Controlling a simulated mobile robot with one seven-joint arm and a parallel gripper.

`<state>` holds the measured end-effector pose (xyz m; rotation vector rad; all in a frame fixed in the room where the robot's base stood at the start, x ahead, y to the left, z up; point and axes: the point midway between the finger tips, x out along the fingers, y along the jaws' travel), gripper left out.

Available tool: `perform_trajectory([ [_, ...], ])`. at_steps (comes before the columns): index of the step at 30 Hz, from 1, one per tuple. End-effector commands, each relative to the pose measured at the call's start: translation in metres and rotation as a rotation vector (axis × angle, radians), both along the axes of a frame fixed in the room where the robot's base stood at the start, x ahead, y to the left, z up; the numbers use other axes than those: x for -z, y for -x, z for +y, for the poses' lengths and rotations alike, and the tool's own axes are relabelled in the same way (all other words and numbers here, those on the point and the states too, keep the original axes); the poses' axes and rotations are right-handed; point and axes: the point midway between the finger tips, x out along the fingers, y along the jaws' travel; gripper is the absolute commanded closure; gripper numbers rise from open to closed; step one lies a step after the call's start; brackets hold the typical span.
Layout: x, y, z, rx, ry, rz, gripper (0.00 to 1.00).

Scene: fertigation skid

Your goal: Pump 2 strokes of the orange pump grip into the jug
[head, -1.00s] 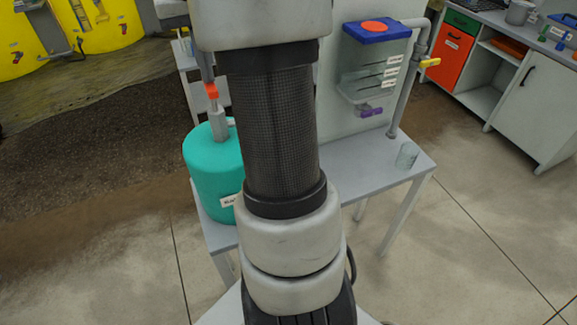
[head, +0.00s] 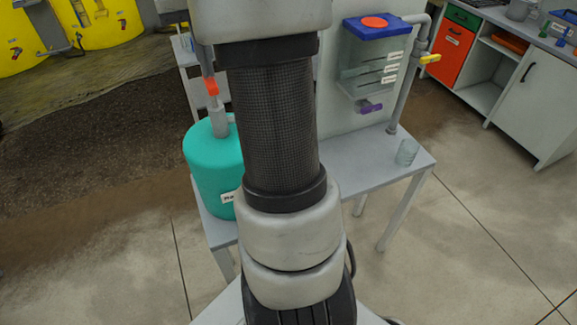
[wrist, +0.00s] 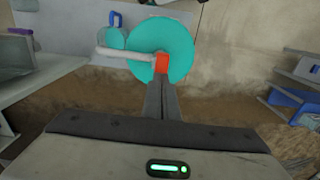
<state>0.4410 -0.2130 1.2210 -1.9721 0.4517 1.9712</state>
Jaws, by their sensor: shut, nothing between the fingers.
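The orange pump grip (head: 211,87) sits on top of a grey pump on a teal drum (head: 212,170), left of my arm in the head view. In the wrist view, the orange grip (wrist: 162,63) is over the drum's round top (wrist: 178,42), with a pale spout reaching left. My gripper (wrist: 161,80) is shut and empty, its fingertips right at the orange grip. Whether they touch it I cannot tell. A blue-handled vessel (wrist: 114,37), apparently the jug, stands near the spout's end. My arm hides that area in the head view.
The drum stands on a grey bench (head: 375,165). A clear cup (head: 407,152) is at its right end. A clear tank with a blue lid (head: 377,28) hangs on a panel beside a grey pipe with a yellow valve handle (head: 430,59). A cabinet (head: 525,92) stands at the right.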

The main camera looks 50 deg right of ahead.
Motion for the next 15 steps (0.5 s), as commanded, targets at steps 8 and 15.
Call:
perform_trajectory([
  [8, 0.011, 0.0, 0.0, 0.0, 0.0, 0.0, 1.0],
  [15, 0.02, 0.0, 0.0, 0.0, -0.001, 0.002, 1.0],
])
